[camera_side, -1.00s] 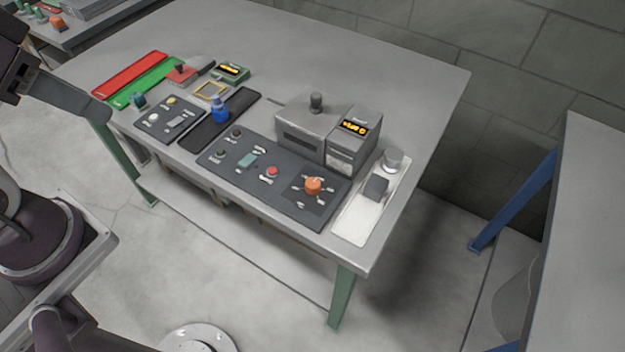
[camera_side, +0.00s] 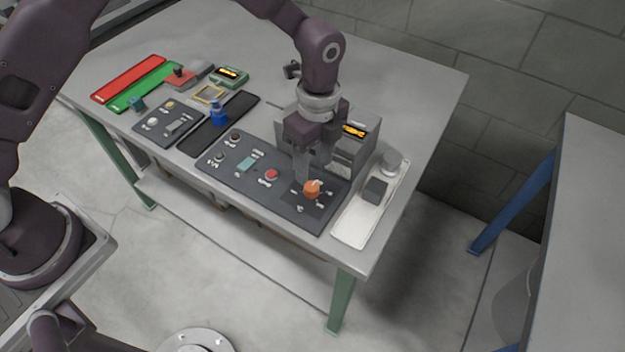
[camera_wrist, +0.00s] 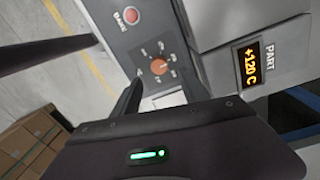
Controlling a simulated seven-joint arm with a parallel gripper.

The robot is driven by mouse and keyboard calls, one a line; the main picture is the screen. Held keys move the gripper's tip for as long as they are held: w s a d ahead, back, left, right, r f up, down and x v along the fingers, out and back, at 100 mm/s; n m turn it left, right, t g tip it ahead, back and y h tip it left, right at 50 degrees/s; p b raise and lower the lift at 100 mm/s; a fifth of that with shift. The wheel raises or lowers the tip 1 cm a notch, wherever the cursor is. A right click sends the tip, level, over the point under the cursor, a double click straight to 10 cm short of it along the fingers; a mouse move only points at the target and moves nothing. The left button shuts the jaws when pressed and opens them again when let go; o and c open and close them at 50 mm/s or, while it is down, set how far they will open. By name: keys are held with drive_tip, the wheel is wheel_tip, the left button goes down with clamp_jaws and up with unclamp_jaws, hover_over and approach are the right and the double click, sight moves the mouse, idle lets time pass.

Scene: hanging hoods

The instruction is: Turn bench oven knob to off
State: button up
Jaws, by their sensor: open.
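The orange knob (camera_side: 312,189) stands on the right end of the dark control panel (camera_side: 233,168), at the table's front. In the wrist view the knob (camera_wrist: 159,67) has small labels around it, too small to read. The grey bench oven (camera_side: 366,148) stands behind the panel, partly hidden by my arm. In the wrist view the fingers (camera_wrist: 160,83) lie just below the knob. Contact cannot be told.
A red button (camera_side: 271,174) sits left of the knob. A white tray (camera_side: 352,226) with a grey block (camera_side: 375,190) and a round metal piece (camera_side: 391,162) lies to the right. A blue item (camera_side: 217,113) stands on a black strip further left. The table's back right is clear.

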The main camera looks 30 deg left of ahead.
sight(312, 186)
wheel_tip(312, 186, down, 6)
drive_tip(key=shift+s+f, duration=0.15)
drive_tip(key=shift+f, duration=0.05)
drive_tip(key=shift+a, duration=0.1)
clamp_jaws()
